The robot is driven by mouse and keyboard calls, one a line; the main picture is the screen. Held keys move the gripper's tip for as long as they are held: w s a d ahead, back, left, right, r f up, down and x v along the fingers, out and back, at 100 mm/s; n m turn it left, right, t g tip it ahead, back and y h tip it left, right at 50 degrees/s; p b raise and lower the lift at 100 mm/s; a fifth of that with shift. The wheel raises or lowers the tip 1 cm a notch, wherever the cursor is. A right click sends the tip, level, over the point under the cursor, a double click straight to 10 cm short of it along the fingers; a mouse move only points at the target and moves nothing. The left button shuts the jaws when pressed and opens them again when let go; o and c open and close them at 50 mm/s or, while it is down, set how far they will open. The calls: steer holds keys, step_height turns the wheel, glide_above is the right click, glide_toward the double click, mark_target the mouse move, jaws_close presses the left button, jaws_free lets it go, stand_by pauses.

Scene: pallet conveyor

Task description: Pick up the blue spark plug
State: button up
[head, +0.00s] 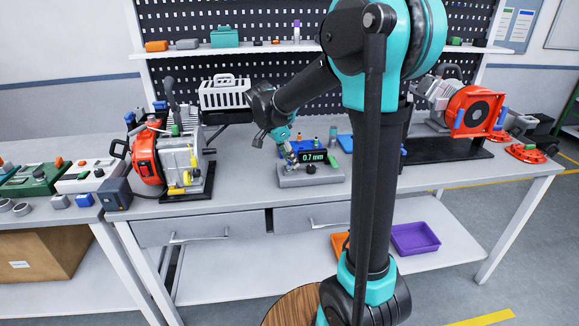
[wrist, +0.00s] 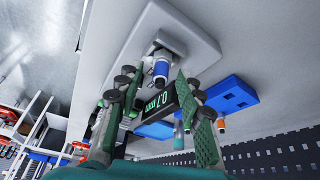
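The blue spark plug (wrist: 161,70) shows in the wrist view, with a blue band and a pale body, at the grey gauge base (wrist: 135,45). In the head view I cannot pick it out clearly beside my gripper. My gripper (wrist: 154,84) is open, with its green-padded fingers apart on either side of the plug's line; I cannot tell whether either touches it. In the head view my gripper (head: 288,150) points down at the left end of the gauge (head: 313,156), whose display reads 0.7 mm.
Behind the gauge is a blue holder (wrist: 232,93) with an orange-tipped plug (wrist: 221,125). A red engine (head: 146,157) stands to the left and another (head: 472,110) to the right on the workbench (head: 245,185). A pegboard (head: 270,70) with a shelf stands behind.

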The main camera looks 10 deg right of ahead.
steer(key=shift+c, duration=0.6)
jaws_close()
steer(key=shift+r, duration=0.1)
step_height(320, 180, up, 25)
stand_by(0.6)
